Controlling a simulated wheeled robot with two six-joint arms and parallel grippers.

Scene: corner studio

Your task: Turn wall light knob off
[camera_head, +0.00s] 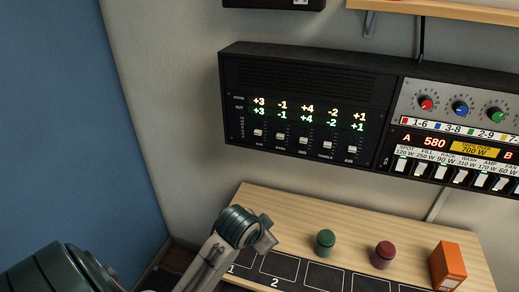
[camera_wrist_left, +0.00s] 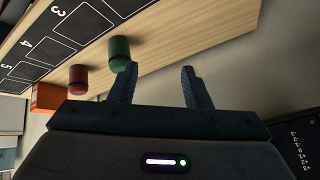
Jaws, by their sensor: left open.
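In the head view, a grey panel (camera_head: 456,108) on the wall at the right has a red knob (camera_head: 425,103), a blue knob (camera_head: 460,108) and a green knob (camera_head: 495,115). I cannot tell whether one of them is the wall light knob; their labels read as channel ranges. My left gripper (camera_head: 266,238) is over the left part of the wooden shelf, below and left of the knobs and well apart from them. In the left wrist view its two fingers (camera_wrist_left: 159,73) are spread with nothing between them. My right gripper is not in view.
A black slider unit (camera_head: 300,110) adjoins the knob panel on the left; a row of white switches (camera_head: 445,172) lies below the knobs. On the wooden shelf (camera_head: 290,207) stand a green cylinder (camera_head: 325,243), a dark red cylinder (camera_head: 383,255) and an orange box (camera_head: 448,266).

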